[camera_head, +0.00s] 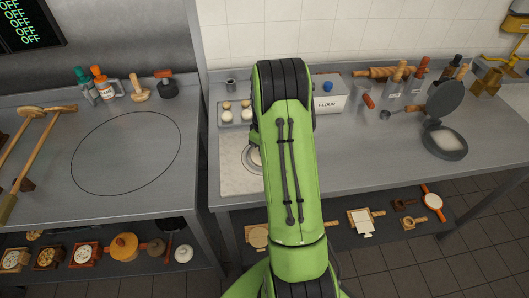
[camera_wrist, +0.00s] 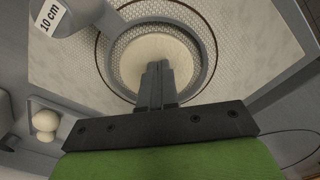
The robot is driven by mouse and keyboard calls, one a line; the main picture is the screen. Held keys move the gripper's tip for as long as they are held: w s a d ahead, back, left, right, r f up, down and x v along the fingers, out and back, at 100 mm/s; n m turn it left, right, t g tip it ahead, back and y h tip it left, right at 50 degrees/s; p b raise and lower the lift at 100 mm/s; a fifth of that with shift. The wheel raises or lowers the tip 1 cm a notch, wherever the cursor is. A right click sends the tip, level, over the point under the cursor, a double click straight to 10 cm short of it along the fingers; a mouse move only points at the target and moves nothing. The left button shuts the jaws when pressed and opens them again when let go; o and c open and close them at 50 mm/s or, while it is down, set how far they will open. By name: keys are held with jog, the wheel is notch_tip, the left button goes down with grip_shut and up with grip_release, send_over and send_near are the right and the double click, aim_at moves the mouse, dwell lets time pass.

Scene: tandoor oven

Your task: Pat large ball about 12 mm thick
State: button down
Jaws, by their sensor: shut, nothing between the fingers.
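A large pale, round dough piece (camera_wrist: 135,66) lies inside a grey ring (camera_wrist: 205,42) in the wrist view. My gripper (camera_wrist: 158,66) is shut and empty, with its fingertips over the dough. I cannot tell whether they touch it, nor how thick the dough is. A tab marked "10 cm" (camera_wrist: 49,16) shows beside the ring. In the head view my green arm hides the gripper and most of the dough; a pale edge of the dough (camera_head: 255,158) shows left of the arm, on a light board (camera_head: 235,180).
A tray (camera_head: 222,123) with several small dough balls stands behind the board. A flour box (camera_head: 331,103) is right of my arm. An open round press (camera_head: 444,141) and rolling tools are further right.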

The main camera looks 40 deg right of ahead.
dwell(0.4)
jog(key=shift+r+p, duration=1.05)
jog(key=shift+r, duration=0.5)
notch_tip(320, 180, up, 4)
jog(key=p, duration=0.2)
jog(key=shift+p, duration=0.35)
